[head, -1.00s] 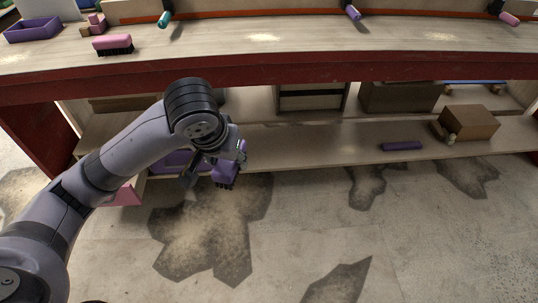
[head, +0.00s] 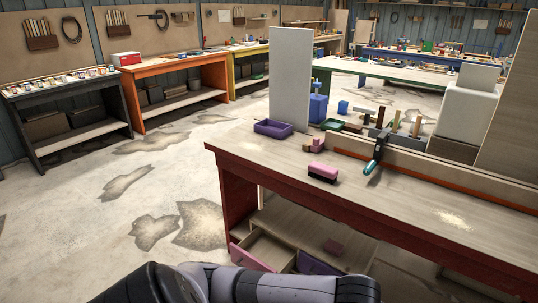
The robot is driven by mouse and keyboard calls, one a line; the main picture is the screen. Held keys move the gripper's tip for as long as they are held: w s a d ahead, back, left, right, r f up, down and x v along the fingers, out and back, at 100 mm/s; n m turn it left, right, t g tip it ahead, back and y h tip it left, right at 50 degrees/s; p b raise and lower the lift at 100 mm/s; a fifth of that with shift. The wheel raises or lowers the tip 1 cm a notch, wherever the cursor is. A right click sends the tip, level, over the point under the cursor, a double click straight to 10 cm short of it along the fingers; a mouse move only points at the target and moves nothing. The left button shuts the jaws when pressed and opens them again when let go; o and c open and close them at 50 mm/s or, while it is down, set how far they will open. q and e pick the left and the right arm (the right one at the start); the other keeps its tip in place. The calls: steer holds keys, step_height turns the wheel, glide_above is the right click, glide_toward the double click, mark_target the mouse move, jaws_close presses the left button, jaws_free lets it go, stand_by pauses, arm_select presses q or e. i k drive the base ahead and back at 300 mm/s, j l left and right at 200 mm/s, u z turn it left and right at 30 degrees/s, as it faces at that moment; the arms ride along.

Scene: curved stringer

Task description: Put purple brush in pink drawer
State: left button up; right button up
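The pink drawer (head: 251,259) is under the red workbench at its left end, and it is pulled open, with its light wooden inside partly showing. A purple drawer front (head: 317,264) shows just to its right. The purple brush is not visible now. Links of my arm cross the bottom edge, but neither gripper is in view, so what they hold cannot be seen.
The red workbench (head: 240,190) carries a pink brush (head: 323,172), a purple tray (head: 273,128) and a teal-handled clamp (head: 375,155). Open floor lies to the left. Black (head: 70,97), orange (head: 172,72) and yellow benches line the left wall.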

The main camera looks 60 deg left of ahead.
mark_target(265, 253)
steer(key=j, duration=1)
steer(key=i+j, duration=0.15)
steer(key=j, duration=0.85)
steer(key=k+u, duration=0.05)
